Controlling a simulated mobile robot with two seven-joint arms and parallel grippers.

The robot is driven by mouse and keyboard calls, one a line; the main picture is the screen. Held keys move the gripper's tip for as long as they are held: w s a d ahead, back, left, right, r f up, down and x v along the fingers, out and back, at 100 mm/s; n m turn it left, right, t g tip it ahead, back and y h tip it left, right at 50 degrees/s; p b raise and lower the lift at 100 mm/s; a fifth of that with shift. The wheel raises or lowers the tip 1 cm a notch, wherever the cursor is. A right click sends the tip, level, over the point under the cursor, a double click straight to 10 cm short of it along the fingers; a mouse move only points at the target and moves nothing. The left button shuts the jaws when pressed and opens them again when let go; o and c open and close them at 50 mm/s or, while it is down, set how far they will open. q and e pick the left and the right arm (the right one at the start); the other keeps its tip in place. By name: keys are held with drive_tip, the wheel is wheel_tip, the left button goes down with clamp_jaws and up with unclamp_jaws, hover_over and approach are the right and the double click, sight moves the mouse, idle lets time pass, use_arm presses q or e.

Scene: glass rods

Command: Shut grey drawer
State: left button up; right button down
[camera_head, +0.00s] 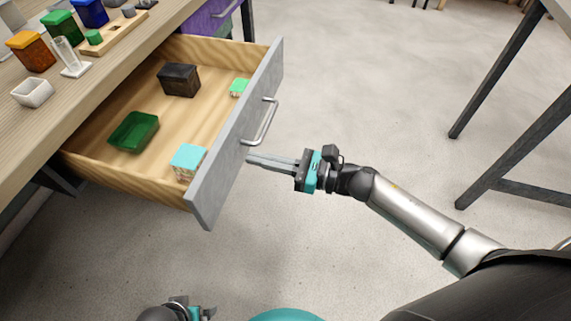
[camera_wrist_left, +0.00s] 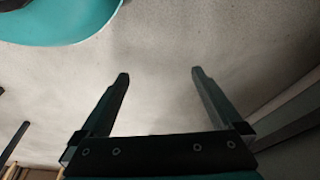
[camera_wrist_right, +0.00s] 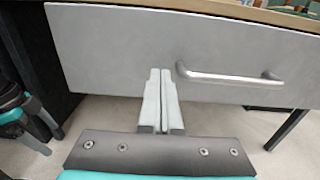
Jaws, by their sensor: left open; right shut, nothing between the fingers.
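The grey drawer (camera_head: 240,135) is pulled well out from under the wooden table. Its grey front has a metal bar handle (camera_head: 262,122). The front and its handle also show in the right wrist view (camera_wrist_right: 110,50). My right gripper (camera_head: 250,159) is shut and empty. Its fingertips are at the drawer front, just below and beside the handle; I cannot tell if they touch it. My left gripper (camera_wrist_left: 160,75) is open and empty, pointing at the bare floor. In the head view only a small part of it shows at the bottom edge.
The drawer holds a dark box (camera_head: 178,79), a green tray (camera_head: 133,131), a turquoise-topped box (camera_head: 188,161) and a small green-topped box (camera_head: 239,87). A purple drawer (camera_head: 207,20) is beyond. Coloured containers stand on the tabletop (camera_head: 60,110). Floor is clear around my right arm.

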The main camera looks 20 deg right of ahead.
use_arm(q)
drive_tip(key=shift+w+r, duration=0.15)
drive_tip(key=shift+r, duration=0.15)
use_arm(e)
drive_tip(key=shift+x, duration=1.15)
